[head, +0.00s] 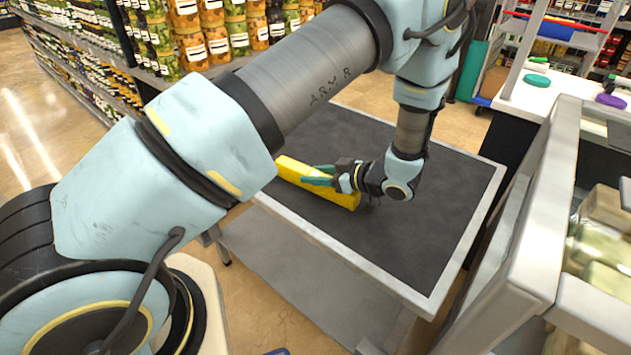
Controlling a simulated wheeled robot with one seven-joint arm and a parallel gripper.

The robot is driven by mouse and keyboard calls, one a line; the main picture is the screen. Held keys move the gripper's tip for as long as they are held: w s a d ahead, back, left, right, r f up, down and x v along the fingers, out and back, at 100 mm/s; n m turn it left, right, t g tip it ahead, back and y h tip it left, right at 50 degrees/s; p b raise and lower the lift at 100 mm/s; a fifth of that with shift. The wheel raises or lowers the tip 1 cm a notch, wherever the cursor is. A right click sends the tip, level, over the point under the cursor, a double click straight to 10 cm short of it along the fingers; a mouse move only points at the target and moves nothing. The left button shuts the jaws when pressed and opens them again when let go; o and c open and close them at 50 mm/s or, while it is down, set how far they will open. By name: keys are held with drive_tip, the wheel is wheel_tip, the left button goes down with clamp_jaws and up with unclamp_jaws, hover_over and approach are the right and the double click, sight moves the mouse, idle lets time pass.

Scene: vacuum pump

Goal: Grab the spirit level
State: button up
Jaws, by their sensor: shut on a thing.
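The spirit level is a long yellow bar (338,195) on the dark top of a cart, near its front left edge. Its left end is partly hidden behind my arm. My gripper (314,176) reaches in from the right, with its green fingers at the middle of the bar. The gripper is shut on the spirit level. I cannot tell whether the level is lifted off the surface or still rests on it.
The cart (425,232) has a pale rim, a lower shelf and a mostly bare top. A white counter (556,88) and a glass-fronted case stand on the right. Shelves of jars (205,40) line the back left.

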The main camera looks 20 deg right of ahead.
clamp_jaws()
drive_tip(key=shift+r, duration=0.15)
